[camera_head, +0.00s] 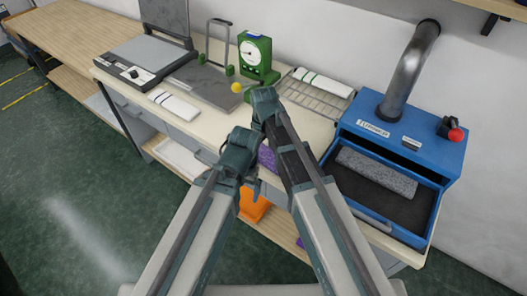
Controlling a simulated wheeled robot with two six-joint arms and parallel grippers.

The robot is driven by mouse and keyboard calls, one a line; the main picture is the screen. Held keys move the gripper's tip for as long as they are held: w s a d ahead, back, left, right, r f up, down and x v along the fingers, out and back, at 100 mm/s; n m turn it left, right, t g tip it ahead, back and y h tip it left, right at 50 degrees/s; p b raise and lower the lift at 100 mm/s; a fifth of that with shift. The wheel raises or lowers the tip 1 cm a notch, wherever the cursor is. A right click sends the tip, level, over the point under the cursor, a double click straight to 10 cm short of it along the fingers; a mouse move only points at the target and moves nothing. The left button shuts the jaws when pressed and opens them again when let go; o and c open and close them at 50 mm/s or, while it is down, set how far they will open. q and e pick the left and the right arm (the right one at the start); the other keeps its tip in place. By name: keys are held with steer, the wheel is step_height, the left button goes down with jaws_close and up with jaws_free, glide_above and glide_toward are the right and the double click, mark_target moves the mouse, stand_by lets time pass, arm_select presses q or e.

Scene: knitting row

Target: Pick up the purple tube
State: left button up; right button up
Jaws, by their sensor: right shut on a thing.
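A purple tube (268,157) shows in part between my two arms, near the front edge of the bench. My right gripper (284,153) is shut on it, with the fingertips mostly hidden by my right forearm. The wrist of my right arm is above it. My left gripper (236,158) is to the left of the tube, folded under its wrist; its fingers are hidden, so I cannot tell whether it is open.
A blue machine (400,128) with a metal duct and an open tray holding a grey speckled roll (376,172) stands at right. A green gauge (257,55), wire rack (312,95) and flat grey machine (145,62) stand behind. An orange thing (254,205) is below.

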mark_target(263, 153)
step_height(263, 153, up, 10)
steer(key=p, duration=0.9)
steer(key=shift+p, duration=0.35)
